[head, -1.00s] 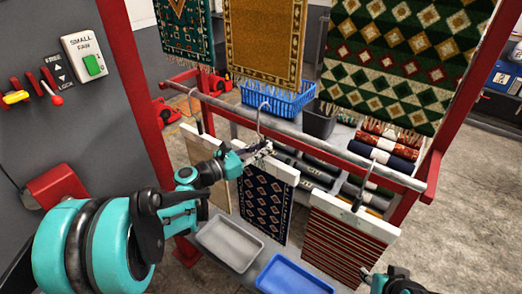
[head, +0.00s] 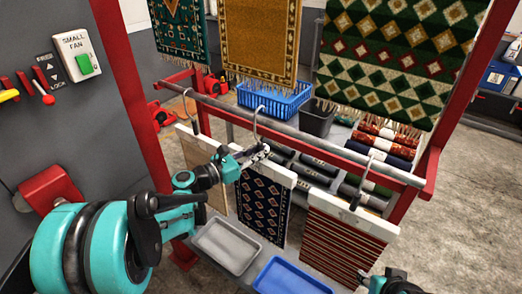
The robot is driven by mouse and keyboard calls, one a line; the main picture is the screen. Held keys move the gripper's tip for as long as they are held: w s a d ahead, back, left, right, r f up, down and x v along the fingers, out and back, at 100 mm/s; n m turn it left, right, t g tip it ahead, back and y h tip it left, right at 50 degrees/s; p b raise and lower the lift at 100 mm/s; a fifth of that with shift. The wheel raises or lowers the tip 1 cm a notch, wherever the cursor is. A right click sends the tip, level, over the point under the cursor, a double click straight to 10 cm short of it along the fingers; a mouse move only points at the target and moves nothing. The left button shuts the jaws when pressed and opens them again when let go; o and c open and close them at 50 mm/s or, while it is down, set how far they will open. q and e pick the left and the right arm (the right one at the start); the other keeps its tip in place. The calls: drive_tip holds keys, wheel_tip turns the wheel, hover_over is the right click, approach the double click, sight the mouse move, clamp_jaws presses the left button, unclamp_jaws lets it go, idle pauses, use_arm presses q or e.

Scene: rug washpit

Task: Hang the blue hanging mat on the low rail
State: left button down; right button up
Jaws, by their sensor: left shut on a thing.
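The blue hanging mat (head: 262,208) is dark navy with small diamond patterns and hangs from a white hanger bar (head: 283,174) with a metal hook (head: 256,128). The hook's top is at the low rail (head: 310,141), a grey bar across the red frame; I cannot tell whether it bears on the rail. My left gripper (head: 258,153) is shut on the mat's hanger at the bar, near the hook's base, and hides part of it. My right gripper (head: 364,275) shows only partly at the bottom edge, below the striped mat; its jaws are unclear.
A beige mat (head: 208,170) hangs to the left and a red striped mat (head: 335,243) to the right on the same rail. Larger rugs hang above. A grey tray (head: 228,247), a blue tray (head: 290,277) and rolled rugs (head: 380,150) lie below and behind.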

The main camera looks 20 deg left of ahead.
use_arm(q)
drive_tip(key=shift+f+b, duration=0.9)
drive_tip(key=shift+f, duration=0.25)
